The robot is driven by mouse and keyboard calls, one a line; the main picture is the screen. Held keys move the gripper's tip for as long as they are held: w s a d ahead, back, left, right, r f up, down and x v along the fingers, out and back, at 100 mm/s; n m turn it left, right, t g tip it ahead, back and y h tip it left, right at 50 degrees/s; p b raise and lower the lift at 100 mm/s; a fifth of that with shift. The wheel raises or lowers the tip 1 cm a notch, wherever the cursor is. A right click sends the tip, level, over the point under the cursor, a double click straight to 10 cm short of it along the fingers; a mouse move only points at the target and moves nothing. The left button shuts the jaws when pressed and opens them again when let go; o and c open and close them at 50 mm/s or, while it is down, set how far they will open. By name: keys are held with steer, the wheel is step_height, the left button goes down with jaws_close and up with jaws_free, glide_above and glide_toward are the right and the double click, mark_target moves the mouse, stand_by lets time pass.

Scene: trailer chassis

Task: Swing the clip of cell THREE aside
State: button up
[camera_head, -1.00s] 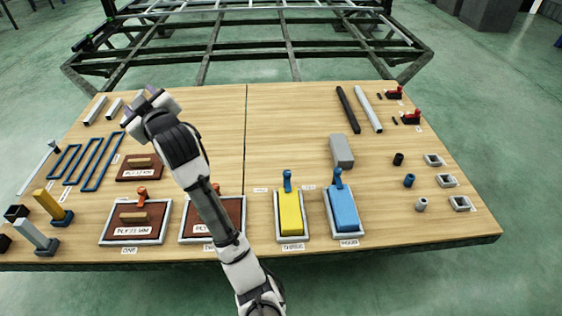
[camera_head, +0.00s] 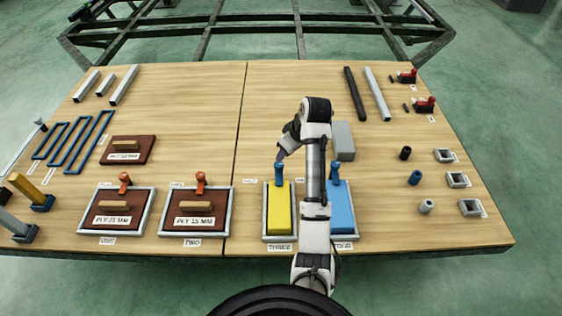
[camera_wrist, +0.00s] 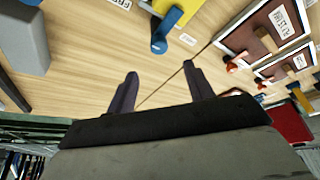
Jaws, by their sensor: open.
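Cell THREE (camera_head: 266,235) is a grey frame near the board's front edge, holding a yellow block (camera_head: 280,212). Its blue clip (camera_head: 279,174) stands at the far end of the block. In the wrist view the clip (camera_wrist: 159,42) shows beyond my fingertips, with part of the yellow block (camera_wrist: 178,12) behind it. My gripper (camera_head: 284,150) is above the board, just beyond the clip in the head view. In the wrist view my gripper's fingers (camera_wrist: 160,78) are apart with nothing between them. The clip appears apart from both fingers.
To the right, a cell with a blue block (camera_head: 343,210) and blue clip is partly behind my arm. A grey block (camera_head: 344,140) lies close by. Cell TWO (camera_head: 231,205), with an orange clip (camera_head: 200,183), is to the left. The board's middle is mostly clear.

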mark_target(279, 164)
steer(key=x, duration=1)
steer(key=shift+b, duration=0.3)
steer(key=shift+r, duration=0.1)
steer(key=c, duration=1)
